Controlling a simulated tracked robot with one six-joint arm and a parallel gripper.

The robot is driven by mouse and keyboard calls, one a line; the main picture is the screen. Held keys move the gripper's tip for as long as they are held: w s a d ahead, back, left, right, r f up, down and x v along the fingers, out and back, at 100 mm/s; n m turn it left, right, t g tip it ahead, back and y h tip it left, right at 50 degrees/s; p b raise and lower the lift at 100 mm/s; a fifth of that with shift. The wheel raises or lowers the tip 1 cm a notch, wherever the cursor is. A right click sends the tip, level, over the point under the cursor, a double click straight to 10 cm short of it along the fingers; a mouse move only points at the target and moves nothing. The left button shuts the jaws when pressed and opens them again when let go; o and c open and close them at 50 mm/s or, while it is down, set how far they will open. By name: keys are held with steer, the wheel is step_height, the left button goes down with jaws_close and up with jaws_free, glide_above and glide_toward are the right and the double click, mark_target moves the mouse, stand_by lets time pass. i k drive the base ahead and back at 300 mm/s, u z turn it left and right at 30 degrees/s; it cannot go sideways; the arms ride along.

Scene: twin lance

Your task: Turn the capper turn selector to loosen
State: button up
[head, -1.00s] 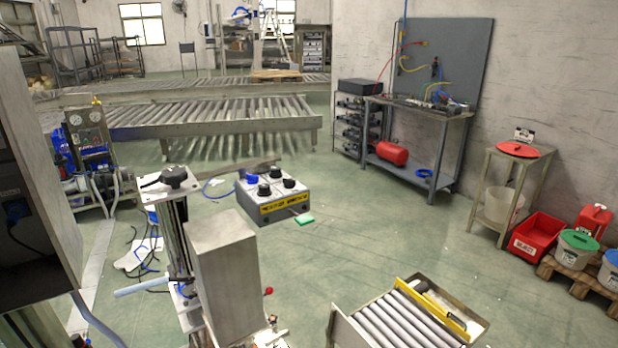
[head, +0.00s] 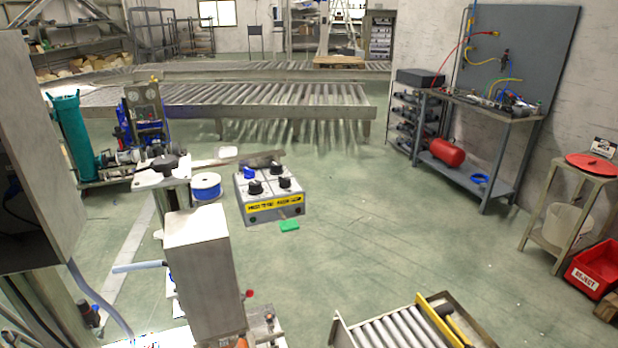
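I cannot tell for sure which control is the capper turn selector. A grey control box (head: 270,208) with a yellow label stands mid-floor and has several dark knobs on top, among them a front-left knob (head: 255,188) and a blue one (head: 249,173). The label text and the knob settings are too small to read. Another black knob (head: 165,163) sits on a pale plate on a metal post at left. My gripper is not in view.
A grey metal housing (head: 203,270) stands close in front, with a cabinet (head: 40,150) at the left edge. A short roller conveyor (head: 400,325) lies at the bottom right. A workbench (head: 480,110) stands at the right wall. The floor between is open.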

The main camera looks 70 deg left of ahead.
mark_target(285, 183)
steer(key=u, duration=0.05)
steer(key=i, duration=0.75)
steer(key=u, duration=3.85)
